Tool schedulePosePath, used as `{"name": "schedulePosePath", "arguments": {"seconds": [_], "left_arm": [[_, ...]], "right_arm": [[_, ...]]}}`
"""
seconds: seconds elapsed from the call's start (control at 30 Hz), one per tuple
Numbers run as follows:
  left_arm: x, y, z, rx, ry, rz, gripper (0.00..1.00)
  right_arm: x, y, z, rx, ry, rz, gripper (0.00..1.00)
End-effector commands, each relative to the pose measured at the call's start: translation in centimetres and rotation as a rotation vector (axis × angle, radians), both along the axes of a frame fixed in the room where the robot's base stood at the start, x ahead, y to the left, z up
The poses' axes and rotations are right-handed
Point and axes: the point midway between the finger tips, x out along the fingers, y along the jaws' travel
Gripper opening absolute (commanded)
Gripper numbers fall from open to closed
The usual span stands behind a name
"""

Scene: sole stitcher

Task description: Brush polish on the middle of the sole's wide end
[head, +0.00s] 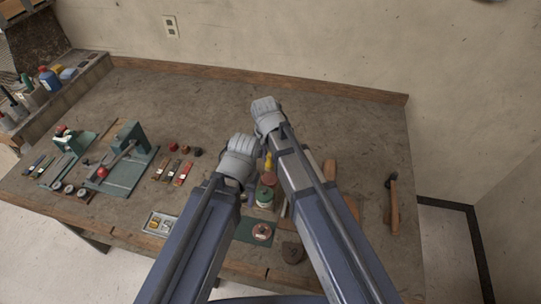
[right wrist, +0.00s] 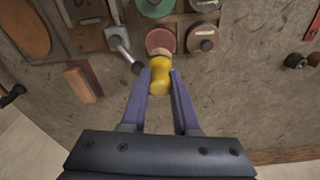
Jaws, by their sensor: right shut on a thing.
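My right gripper (right wrist: 160,80) is shut on a yellow-handled brush (right wrist: 160,78). In the right wrist view its pale tan end points up the picture, by the rim of a red-topped tin (right wrist: 160,40). I cannot tell whether they touch; the bristles are not clear. In the head view a bit of the yellow handle (head: 268,160) shows between my arms. A brown rounded flat piece, which looks like the sole (right wrist: 28,26), lies at the upper left of the right wrist view, apart from the brush. My left wrist (head: 238,158) is in the head view, but its fingers are hidden.
A green tin (head: 265,195) and a brown-topped tin (right wrist: 202,36) stand close to the red one. A hammer (head: 393,200) lies at the right of the bench. Green machine parts (head: 130,140) stand at the left. The back of the bench is clear.

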Motion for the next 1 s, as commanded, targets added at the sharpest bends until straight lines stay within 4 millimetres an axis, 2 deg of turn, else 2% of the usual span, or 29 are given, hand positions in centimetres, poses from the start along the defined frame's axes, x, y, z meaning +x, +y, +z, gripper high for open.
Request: {"name": "schedulePosePath", "arguments": {"seconds": [0.03, 0.43, 1.0], "left_arm": [[0.0, 0.0, -0.9, 0.000, 0.000, 0.000, 0.50], [0.0, 0.0, -4.6, 0.000, 0.000, 0.002, 0.50], [0.0, 0.0, -4.9, 0.000, 0.000, 0.002, 0.50]], "right_arm": [[0.0, 0.0, -0.9, 0.000, 0.000, 0.000, 0.00], [0.0, 0.0, -4.7, 0.000, 0.000, 0.000, 0.00], [0.0, 0.0, -4.9, 0.000, 0.000, 0.000, 0.00]]}}
